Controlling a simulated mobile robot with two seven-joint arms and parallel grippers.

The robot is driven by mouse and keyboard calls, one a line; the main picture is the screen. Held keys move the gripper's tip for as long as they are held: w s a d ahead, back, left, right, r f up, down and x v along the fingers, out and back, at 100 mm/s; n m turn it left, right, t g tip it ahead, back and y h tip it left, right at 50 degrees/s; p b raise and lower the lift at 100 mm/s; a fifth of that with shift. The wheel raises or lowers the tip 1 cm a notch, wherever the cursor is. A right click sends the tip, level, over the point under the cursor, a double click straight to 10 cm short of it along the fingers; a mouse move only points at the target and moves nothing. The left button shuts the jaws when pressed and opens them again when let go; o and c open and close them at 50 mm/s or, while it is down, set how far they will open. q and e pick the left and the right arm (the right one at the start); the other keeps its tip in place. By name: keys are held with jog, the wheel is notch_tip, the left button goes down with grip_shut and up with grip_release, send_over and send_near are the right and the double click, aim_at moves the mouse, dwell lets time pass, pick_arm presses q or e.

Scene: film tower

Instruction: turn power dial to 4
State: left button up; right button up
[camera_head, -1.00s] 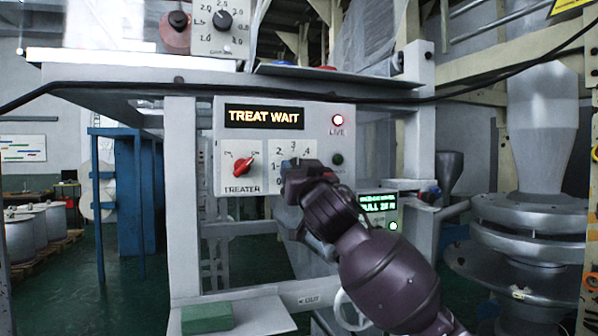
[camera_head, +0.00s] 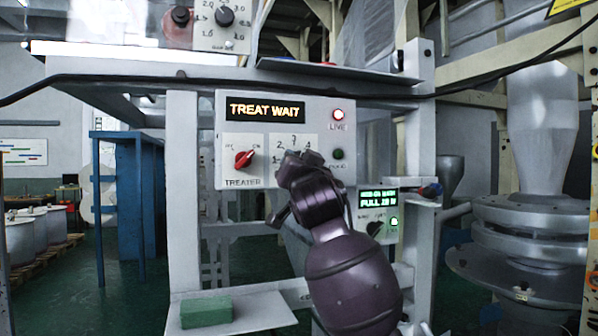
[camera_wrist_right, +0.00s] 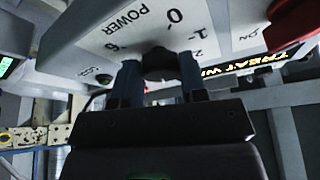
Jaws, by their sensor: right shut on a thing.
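The power dial (camera_wrist_right: 158,64) is a dark knob on a white scale plate marked with numbers and POWER, seen in the right wrist view. My right gripper (camera_wrist_right: 157,82) is shut on it, one finger on each side. In the head view my right gripper (camera_head: 297,160) covers the dial on the control box (camera_head: 228,114); the scale plate (camera_head: 282,142) shows around it. The dial's pointer is hidden, so its setting cannot be read. The box display (camera_head: 265,111) reads TREAT WAIT. My left gripper is not in view.
A red TREATER knob (camera_head: 244,160) sits left of the dial. A red LIVE lamp (camera_head: 338,114) is lit, with a dark green lamp (camera_head: 338,154) below. A smaller green-display box (camera_head: 378,197) stands lower right. A green block (camera_head: 206,312) lies on the shelf below.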

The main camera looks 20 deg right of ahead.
jog(key=shift+a+r+m+g+h, duration=0.1)
jog(key=shift+m+g+h, duration=0.45)
jog(key=shift+m, duration=0.95)
jog(key=shift+a+m+g+h, duration=0.15)
jog(key=shift+m+h, duration=0.7)
jog(key=shift+m, duration=0.65)
jog(key=shift+d+m, duration=0.1)
jog(key=shift+m, duration=0.2)
jog(key=o, duration=0.9)
